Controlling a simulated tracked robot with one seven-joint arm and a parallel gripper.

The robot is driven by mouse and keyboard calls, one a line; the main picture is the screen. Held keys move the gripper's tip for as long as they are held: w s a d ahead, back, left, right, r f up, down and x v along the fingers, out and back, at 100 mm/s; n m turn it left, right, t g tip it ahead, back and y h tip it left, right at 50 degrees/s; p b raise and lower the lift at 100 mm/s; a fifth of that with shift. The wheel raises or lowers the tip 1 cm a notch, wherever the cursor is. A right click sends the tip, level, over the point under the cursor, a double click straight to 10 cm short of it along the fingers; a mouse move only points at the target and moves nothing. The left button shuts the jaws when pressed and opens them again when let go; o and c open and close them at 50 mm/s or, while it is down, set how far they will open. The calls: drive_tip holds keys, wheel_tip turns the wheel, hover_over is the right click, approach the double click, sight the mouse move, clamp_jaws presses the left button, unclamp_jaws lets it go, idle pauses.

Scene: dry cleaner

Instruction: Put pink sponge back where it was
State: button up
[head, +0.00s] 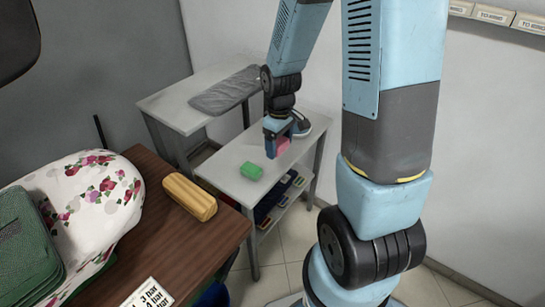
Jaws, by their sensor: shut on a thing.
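The pink sponge (283,146) is at the small white table (228,160), between the fingers of my gripper (279,149). My gripper points down and is shut on the sponge. The sponge is partly hidden by the fingers. Whether it touches the tabletop or hangs just above it, I cannot tell.
A green sponge (251,171) lies on the white table, left of my gripper. Behind my gripper is an iron (301,125). A grey padded board (224,92) lies on the table behind. A brown table (180,250) holds a yellow block (190,197) and floral cloth (95,195).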

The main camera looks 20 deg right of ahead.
drive_tip(key=shift+s+a+f, duration=0.25)
drive_tip(key=shift+s+f, duration=0.15)
drive_tip(key=shift+s, duration=0.05)
drive_tip(key=shift+f, duration=0.2)
drive_tip(key=w+d+f, duration=0.1)
drive_tip(key=w+f, duration=0.2)
drive_tip(key=w, duration=0.1)
drive_tip(key=w+d+f, duration=0.1)
drive_tip(key=w+f, duration=0.2)
drive_tip(key=w, duration=0.1)
drive_tip(key=w+d+f, duration=0.1)
drive_tip(key=w+f, duration=0.2)
drive_tip(key=w, duration=0.1)
drive_tip(key=shift+w+d+f, duration=0.1)
drive_tip(key=shift+w+d, duration=0.05)
drive_tip(key=shift+w, duration=0.25)
drive_tip(key=shift+w+f, duration=0.15)
drive_tip(key=shift+f, duration=0.8)
drive_tip(key=shift+w+f, duration=0.1)
drive_tip(key=shift+f, duration=0.8)
drive_tip(key=o, duration=0.9)
drive_tip(key=shift+c, duration=0.2)
